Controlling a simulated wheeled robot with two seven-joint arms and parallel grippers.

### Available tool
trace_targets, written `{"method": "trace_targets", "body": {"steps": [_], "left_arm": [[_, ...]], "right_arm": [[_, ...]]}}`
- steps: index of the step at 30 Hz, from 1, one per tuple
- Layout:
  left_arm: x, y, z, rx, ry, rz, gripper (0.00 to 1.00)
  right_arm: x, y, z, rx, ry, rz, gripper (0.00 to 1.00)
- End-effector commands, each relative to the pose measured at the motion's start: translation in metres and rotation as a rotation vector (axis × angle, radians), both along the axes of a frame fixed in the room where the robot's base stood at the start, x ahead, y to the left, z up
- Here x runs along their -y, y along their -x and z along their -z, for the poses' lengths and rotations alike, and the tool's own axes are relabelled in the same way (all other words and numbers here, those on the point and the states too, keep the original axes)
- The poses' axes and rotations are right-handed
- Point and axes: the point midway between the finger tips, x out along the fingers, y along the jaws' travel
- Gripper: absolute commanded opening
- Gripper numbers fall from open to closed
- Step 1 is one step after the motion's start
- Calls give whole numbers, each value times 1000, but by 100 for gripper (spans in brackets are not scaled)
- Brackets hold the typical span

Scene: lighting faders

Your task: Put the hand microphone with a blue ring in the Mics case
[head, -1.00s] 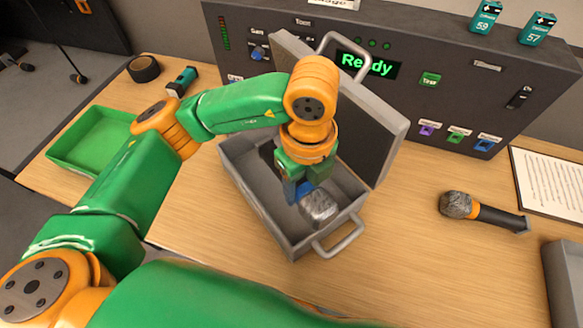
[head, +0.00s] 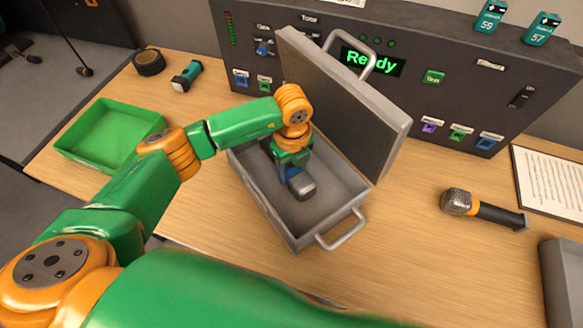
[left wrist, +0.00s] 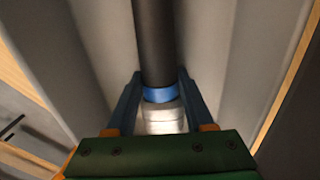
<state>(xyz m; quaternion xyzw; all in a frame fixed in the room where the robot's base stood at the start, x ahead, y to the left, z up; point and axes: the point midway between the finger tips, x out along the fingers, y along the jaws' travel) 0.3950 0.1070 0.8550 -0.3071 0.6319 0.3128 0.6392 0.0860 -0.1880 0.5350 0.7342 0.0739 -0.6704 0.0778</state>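The hand microphone (head: 301,186) has a grey head in the head view. Its dark handle and blue ring (left wrist: 159,94) show in the left wrist view. My left gripper (left wrist: 159,82) has a finger on each side of the microphone near the ring and appears shut on it. In the head view the left gripper (head: 291,172) is down inside the open grey case (head: 272,219), with the microphone between the case's walls. The arm hides the handle there, and I cannot tell whether it touches the floor. No case label is readable. My right gripper is not in view.
The case lid (head: 352,108) stands open behind the gripper. A microphone with an orange ring (head: 484,212) lies at the right. A green tray (head: 77,153) is at the left, a dark console (head: 475,100) behind. A grey container edge (head: 566,285) shows at lower right.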

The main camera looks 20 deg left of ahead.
Motion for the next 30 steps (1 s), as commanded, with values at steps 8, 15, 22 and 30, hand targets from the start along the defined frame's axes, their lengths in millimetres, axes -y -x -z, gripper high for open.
{"method": "trace_targets", "body": {"steps": [8,15,22,30], "left_arm": [[0,0,0,0,0,0,82],[1,-1,-12,3,2,0,82],[1,-1,-68,6,2,2,82],[2,1,-119,1,1,1,82]], "right_arm": [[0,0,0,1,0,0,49],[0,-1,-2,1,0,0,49],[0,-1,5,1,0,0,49],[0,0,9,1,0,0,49]]}}
